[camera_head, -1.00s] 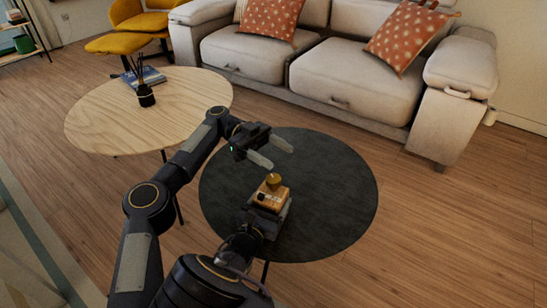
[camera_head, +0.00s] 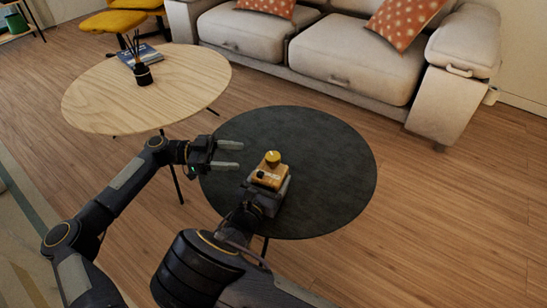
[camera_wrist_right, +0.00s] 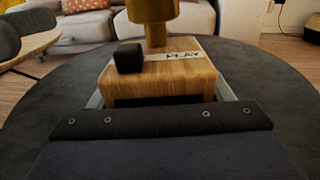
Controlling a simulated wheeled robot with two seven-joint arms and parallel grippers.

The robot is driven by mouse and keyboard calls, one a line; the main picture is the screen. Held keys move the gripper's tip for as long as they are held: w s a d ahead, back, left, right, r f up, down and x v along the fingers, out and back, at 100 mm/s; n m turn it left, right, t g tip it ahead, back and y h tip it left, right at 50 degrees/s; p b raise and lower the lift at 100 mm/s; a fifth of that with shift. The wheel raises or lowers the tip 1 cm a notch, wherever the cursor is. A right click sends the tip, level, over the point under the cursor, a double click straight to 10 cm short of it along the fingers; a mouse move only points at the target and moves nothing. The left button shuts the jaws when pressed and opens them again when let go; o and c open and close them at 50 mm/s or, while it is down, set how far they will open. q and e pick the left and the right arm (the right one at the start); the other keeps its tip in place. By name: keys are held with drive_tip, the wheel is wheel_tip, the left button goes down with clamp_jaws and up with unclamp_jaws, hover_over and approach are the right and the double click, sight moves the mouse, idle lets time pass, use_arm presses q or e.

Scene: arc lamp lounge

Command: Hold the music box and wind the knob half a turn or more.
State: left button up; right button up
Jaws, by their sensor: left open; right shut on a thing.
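The music box (camera_head: 268,178) is a small wooden box on the dark round table (camera_head: 330,190). Its brass knob (camera_head: 273,156) stands on top. In the right wrist view the box (camera_wrist_right: 180,75) shows the word PLAY and a black block on top, with the knob (camera_wrist_right: 153,12) cut off by the upper edge. My right gripper (camera_head: 270,188) is shut on the box, one finger along each side. My left gripper (camera_head: 240,155) is open and empty, left of the knob and apart from it, fingers pointing right.
A light wooden table (camera_head: 190,85) at the left holds a reed diffuser (camera_head: 142,74) and a blue book (camera_head: 145,54). A beige sofa (camera_head: 345,65) with patterned cushions stands behind. The dark table is bare around the box.

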sight(273, 159)
use_arm(q)
drive_tip(key=d, duration=0.7)
drive_tip(key=s+d, duration=0.1)
drive_tip(key=d, duration=0.3)
drive_tip(key=shift+s+d, duration=0.1)
drive_tip(key=shift+d, duration=0.2)
drive_tip(key=shift+c, duration=0.5)
drive_tip(key=c, duration=0.9)
drive_tip(key=shift+g, duration=0.4)
drive_tip(key=m+g+y, duration=0.1)
drive_tip(key=m+g, duration=0.3)
drive_tip(key=g, duration=0.1)
drive_tip(key=shift+y, duration=0.4)
drive_tip(key=shift+m+g+y, duration=1.2)
drive_tip(key=shift+m+g, duration=0.2)
drive_tip(key=shift+g, duration=0.6)
